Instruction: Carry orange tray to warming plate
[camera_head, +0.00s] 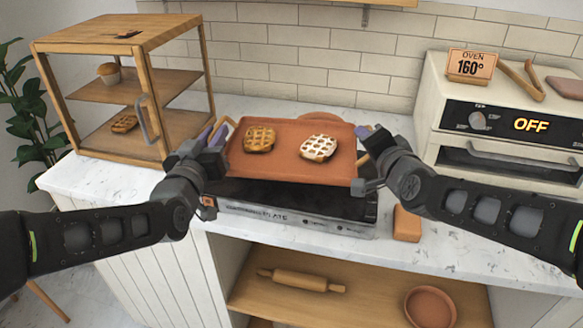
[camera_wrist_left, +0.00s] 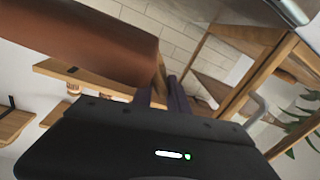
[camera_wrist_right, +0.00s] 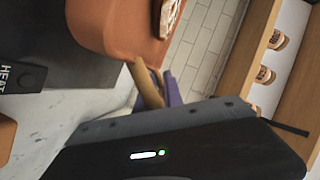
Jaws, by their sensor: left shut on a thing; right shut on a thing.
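The orange tray (camera_head: 285,171) is held between my two grippers, over the black warming plate (camera_head: 290,203). A browned waffle-like pastry (camera_head: 259,139) and a white-topped one (camera_head: 319,148) lie on it. My left gripper (camera_head: 222,134) is shut on the tray's left handle, which also shows in the left wrist view (camera_wrist_left: 160,75). My right gripper (camera_head: 366,140) is shut on its right handle, seen in the right wrist view (camera_wrist_right: 146,82). The tray hides most of the plate's top; I cannot tell whether they touch.
A wooden display case (camera_head: 130,85) stands at the back left. An oven (camera_head: 500,125) reading OFF stands right. An orange-brown block (camera_head: 407,223) lies on the counter right of the plate. A shelf below holds a rolling pin (camera_head: 300,281) and a bowl (camera_head: 430,306).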

